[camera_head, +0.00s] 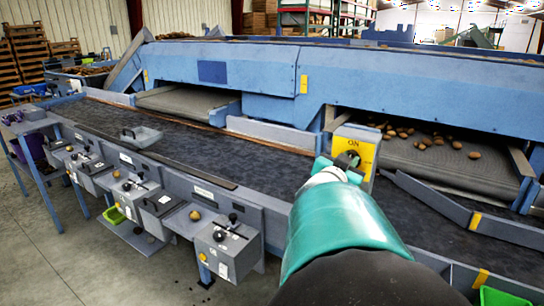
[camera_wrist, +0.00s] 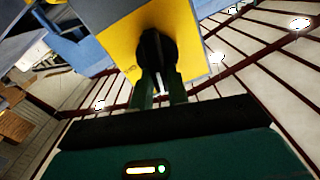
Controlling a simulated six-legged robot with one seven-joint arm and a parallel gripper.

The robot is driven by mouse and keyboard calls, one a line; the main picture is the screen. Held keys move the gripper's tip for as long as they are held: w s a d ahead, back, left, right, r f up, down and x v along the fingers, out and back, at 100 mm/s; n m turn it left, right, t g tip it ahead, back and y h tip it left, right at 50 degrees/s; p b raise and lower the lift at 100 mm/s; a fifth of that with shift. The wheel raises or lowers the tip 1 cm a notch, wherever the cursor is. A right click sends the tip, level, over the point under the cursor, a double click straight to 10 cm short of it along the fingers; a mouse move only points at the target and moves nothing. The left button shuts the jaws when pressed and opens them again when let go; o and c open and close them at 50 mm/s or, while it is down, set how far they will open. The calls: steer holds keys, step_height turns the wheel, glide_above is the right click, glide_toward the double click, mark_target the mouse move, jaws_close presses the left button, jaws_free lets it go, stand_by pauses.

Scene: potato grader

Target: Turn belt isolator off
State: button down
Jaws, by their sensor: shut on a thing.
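The belt isolator (camera_head: 367,151) is a yellow-faced grey box marked "ON" at its top, standing at the far side of the dark belt. In the wrist view its yellow face (camera_wrist: 118,38) fills the upper middle, tilted, with a round black knob (camera_wrist: 157,50) on it. My gripper (camera_wrist: 160,84) is shut on the knob, one dark green finger on each side of its grip. In the head view my gripper (camera_head: 345,163) reaches the yellow face, and my teal arm comes from below. The knob's exact angle is hard to tell there.
Potatoes (camera_head: 438,140) lie on the conveyor behind the isolator. Several grey boxes (camera_head: 225,245) line the near edge. Blue machine panels (camera_head: 240,75) stand behind.

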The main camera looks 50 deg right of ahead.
steer(key=shift+s+d+f+m, duration=0.1)
steer(key=shift+s+f+m, duration=0.15)
steer(key=shift+m, duration=2.3)
steer(key=shift+s+a+f+m, duration=0.1)
steer(key=shift+f+m, duration=0.1)
steer(key=shift+m, duration=2.4)
steer(key=shift+s+d+f+m, duration=0.1)
steer(key=shift+s+f+m, duration=0.15)
steer(key=shift+m, duration=2.3)
steer(key=c, duration=1.5)
jaws_free()
steer(key=shift+d, duration=0.1)
steer(key=shift+o, duration=0.7)
